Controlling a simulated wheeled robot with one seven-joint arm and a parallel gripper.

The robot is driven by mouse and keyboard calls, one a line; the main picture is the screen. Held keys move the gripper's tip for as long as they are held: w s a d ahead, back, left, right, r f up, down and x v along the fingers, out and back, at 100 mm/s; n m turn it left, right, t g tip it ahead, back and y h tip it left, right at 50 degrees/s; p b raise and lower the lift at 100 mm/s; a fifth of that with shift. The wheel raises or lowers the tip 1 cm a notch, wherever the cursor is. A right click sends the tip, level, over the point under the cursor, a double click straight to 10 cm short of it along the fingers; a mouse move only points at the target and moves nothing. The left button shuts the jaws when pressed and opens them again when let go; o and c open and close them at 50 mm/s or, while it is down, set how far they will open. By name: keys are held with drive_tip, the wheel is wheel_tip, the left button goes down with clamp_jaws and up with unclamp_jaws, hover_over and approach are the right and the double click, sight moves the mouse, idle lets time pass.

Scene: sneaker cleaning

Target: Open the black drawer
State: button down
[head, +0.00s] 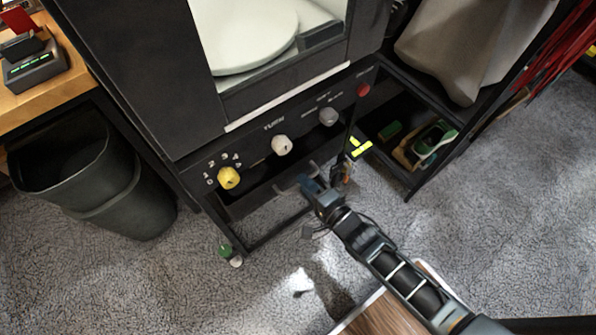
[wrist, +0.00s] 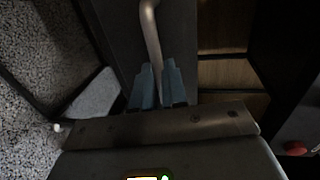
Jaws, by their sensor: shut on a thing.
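My gripper (head: 310,184) is low in front of the black machine, below its row of knobs. In the wrist view its two blue fingers (wrist: 158,88) are shut on a grey metal bar handle (wrist: 150,25), one finger on each side. The handle runs up from the fingers in front of a dark panel (wrist: 118,35), which looks like the black drawer's front. In the head view the drawer's dark front (head: 262,193) is in shadow and partly hidden by my gripper. How far the drawer stands out cannot be told.
A black-framed compartment at the right holds a green-rimmed item (head: 436,138) and other small things. Above are a yellow knob (head: 228,178), a white knob (head: 281,145) and a red button (head: 363,90). A dark bin (head: 130,200) stands left on the carpet. Carpet in front is mostly clear.

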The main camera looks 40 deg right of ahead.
drive_tip(key=f+p+v, duration=0.1)
drive_tip(key=f+v, duration=0.2)
drive_tip(key=v, duration=1.3)
drive_tip(key=shift+s+f+p, duration=0.2)
drive_tip(key=shift+s+p, duration=0.1)
drive_tip(key=shift+s, duration=0.3)
drive_tip(key=c, duration=1.2)
unclamp_jaws()
drive_tip(key=v, duration=0.7)
drive_tip(key=shift+s+r, duration=0.1)
drive_tip(key=shift+s, duration=0.3)
